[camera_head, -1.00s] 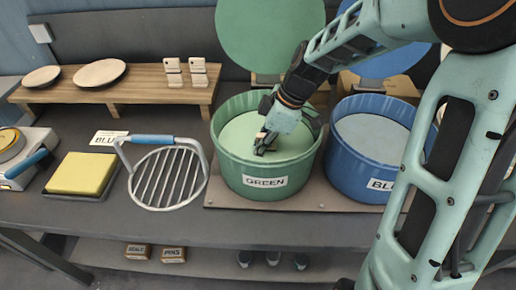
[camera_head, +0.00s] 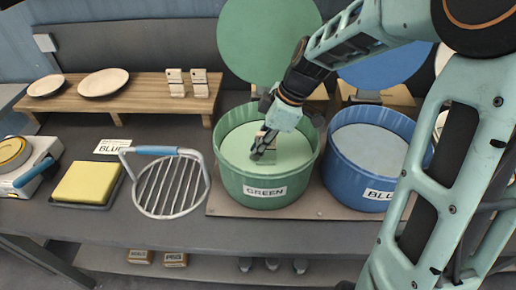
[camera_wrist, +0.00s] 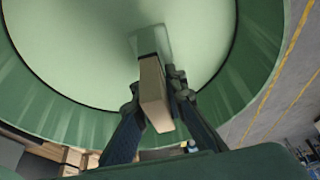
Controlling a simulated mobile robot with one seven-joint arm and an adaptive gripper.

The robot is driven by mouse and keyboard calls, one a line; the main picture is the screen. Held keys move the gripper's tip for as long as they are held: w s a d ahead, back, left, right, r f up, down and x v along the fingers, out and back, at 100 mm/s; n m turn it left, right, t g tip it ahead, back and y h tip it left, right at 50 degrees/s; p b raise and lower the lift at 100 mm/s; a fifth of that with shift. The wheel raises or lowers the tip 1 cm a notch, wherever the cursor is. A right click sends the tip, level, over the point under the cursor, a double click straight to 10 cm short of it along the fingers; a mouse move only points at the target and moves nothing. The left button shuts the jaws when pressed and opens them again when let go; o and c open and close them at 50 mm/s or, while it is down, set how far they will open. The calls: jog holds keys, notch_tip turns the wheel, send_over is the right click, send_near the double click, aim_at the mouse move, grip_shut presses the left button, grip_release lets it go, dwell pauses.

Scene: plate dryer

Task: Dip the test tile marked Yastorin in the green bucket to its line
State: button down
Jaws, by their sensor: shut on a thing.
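My gripper (camera_head: 262,155) is over the inside of the green bucket (camera_head: 262,187), shut on a pale beige test tile (camera_wrist: 153,95). The bucket is full of pale green liquid. In the wrist view the tile's near part is beige, while its far end is pale green against the liquid. I cannot tell whether that end is coated, dipped in or just above the surface. The fingers hide much of the tile in the head view. Its name and line cannot be read.
A blue bucket (camera_head: 356,181) stands close on the right. A wire rack with a blue handle (camera_head: 172,186) and a yellow pad (camera_head: 86,182) are on the left. A wooden shelf (camera_head: 140,91) behind holds two dishes and small pale blocks. Round green and blue lids stand behind the buckets.

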jog(key=shift+r+p, duration=3.3)
jog(key=shift+r, duration=1.55)
